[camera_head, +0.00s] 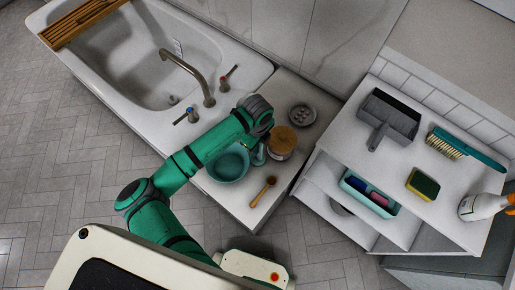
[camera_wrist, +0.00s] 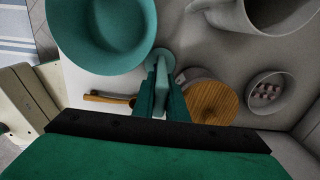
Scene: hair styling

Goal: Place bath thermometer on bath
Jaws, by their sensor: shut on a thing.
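My gripper (camera_wrist: 163,82) points down over the counter and is shut on a narrow pale blue-grey thing (camera_wrist: 161,74), which looks like the bath thermometer. The fingers hide most of it, and I cannot tell whether it still touches the counter. In the head view my gripper (camera_head: 258,150) is between the teal bowl and the wooden-lidded jar. The white bath (camera_head: 130,60) is at the upper left of the head view, with a tap and two handles at its near end.
A teal bowl (camera_head: 228,163), wooden-lidded jar (camera_head: 282,140), wooden brush (camera_head: 264,190) and round grey dish (camera_head: 302,115) crowd the counter around my gripper. The tap (camera_head: 190,72) rises between there and the basin. A wooden rack (camera_head: 80,18) spans the bath's far end.

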